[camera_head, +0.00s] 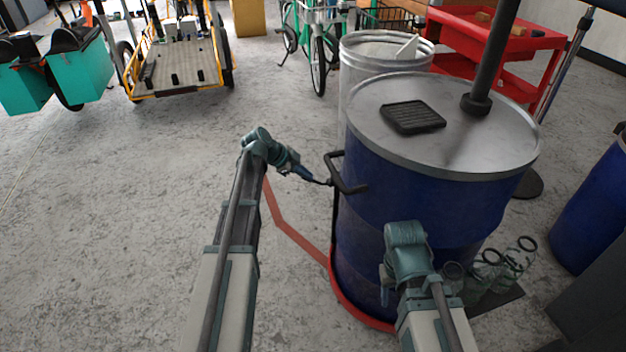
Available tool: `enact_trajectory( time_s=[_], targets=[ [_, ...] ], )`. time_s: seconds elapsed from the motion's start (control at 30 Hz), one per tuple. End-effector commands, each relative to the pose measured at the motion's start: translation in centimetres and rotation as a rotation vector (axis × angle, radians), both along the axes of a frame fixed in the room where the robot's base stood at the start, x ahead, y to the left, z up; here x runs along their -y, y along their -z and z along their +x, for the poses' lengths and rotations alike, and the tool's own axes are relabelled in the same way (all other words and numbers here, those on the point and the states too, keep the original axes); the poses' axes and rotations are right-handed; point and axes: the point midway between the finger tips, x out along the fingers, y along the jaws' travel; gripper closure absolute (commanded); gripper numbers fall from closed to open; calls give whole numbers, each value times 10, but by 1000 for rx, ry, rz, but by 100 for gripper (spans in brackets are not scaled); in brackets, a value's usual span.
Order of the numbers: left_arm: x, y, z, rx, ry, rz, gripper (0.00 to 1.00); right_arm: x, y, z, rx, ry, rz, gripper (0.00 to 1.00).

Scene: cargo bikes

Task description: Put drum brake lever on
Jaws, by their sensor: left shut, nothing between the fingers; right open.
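A blue drum (400,215) with a grey metal lid (455,140) stands on a red ring-shaped dolly (352,306). A dark lever with a bent black handle (347,182) stands upright at the drum's left side; its lower end meets the red base. My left gripper (324,182) is shut and empty, its tip at or very close to the left of the handle; I cannot tell whether they touch. My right gripper (386,290) is in front of the drum, low and away from the lever. Its fingers are small and partly hidden by its wrist.
A black pad (413,117) and a dark post (490,55) are on the lid. A clear bin (385,50) and a red cart (480,35) stand behind. Open floor lies left; cargo bikes (180,62) stand beyond.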

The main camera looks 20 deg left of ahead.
Motion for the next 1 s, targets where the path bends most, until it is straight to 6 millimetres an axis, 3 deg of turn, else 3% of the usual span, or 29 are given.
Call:
enact_trajectory(
  time_s=[0.03, 0.33, 1.0],
  targets=[
    [-5, 17, -4, 24, -4, -34, 100, 0, 23, 0, 0, -2, 1, 50],
    [-16, 42, -10, 168, -2, -246, 100, -1, 91, 0, 1, -1, 7, 50],
    [-21, 72, -14, 184, 1, -268, 100, -1, 126, 0, 3, 9, 7, 50]
  ],
)
